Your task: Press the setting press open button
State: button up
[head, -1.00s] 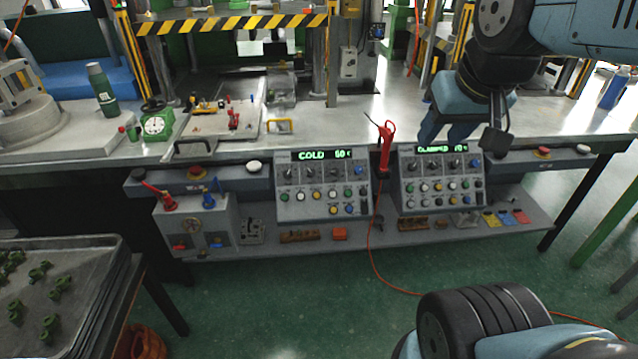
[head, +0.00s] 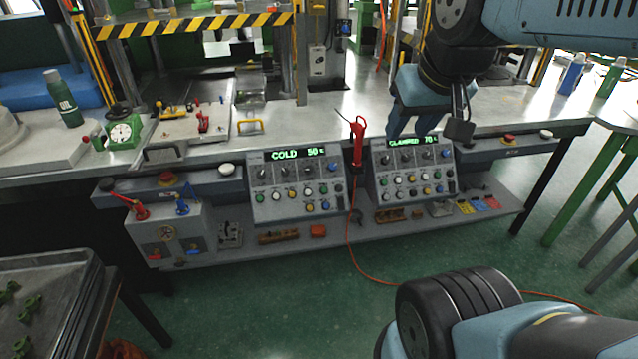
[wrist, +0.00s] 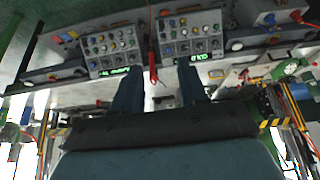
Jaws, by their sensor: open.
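Two sloped control panels hang on the bench front. The right panel (head: 417,170) has a green display (head: 414,142) that seems to read "CLAMPED 70" and rows of knobs and coloured buttons; it shows upside down at left in the wrist view (wrist: 112,47). The left panel (head: 293,185) reads "COLD 50" and is at right in the wrist view (wrist: 190,35). Button labels are too small to read, so I cannot tell which is the open button. My gripper (head: 410,130) is open and empty, above the right panel's top edge. Its fingers also show in the wrist view (wrist: 159,72).
A red tool (head: 357,142) with a hose stands between the panels. A shelf (head: 340,238) with small parts runs below. A tray of green parts (head: 60,265) stands at lower left.

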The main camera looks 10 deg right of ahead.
grip_shut()
dwell(1.5)
